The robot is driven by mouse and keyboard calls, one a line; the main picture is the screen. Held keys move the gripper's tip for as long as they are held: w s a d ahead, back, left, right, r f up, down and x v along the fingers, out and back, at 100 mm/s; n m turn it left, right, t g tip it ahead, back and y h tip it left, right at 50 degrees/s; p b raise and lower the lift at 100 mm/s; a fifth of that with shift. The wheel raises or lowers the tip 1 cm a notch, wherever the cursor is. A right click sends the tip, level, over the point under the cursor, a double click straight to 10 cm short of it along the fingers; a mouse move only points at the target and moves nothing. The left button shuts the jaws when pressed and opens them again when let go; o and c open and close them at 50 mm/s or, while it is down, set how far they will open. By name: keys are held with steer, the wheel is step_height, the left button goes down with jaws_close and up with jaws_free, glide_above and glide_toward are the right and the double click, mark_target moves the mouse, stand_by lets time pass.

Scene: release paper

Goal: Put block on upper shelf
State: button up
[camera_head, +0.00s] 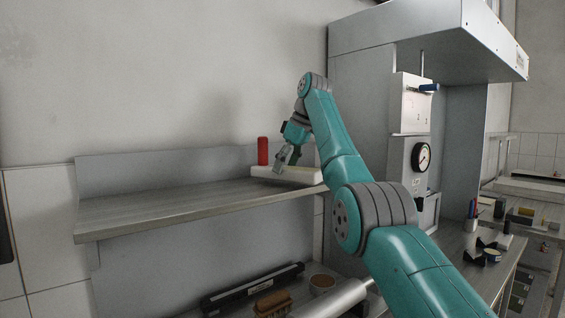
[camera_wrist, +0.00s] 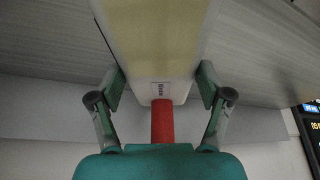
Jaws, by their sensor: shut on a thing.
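A long, pale block (camera_head: 293,175) is at the right end of the upper shelf (camera_head: 165,207). It appears level with the shelf surface; I cannot tell whether it rests fully on it. My gripper (camera_head: 281,166) is shut on the block, with one finger on each side in the wrist view (camera_wrist: 158,88). The parts of the block behind the fingers are hidden.
The shelf's left part is bare. A grey cabinet with a gauge (camera_head: 422,157) stands to the right. A brush (camera_head: 272,303) lies below.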

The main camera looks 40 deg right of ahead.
steer(key=shift+f, duration=0.45)
stand_by(0.6)
steer(key=o, duration=1.7)
steer(key=shift+c, duration=0.2)
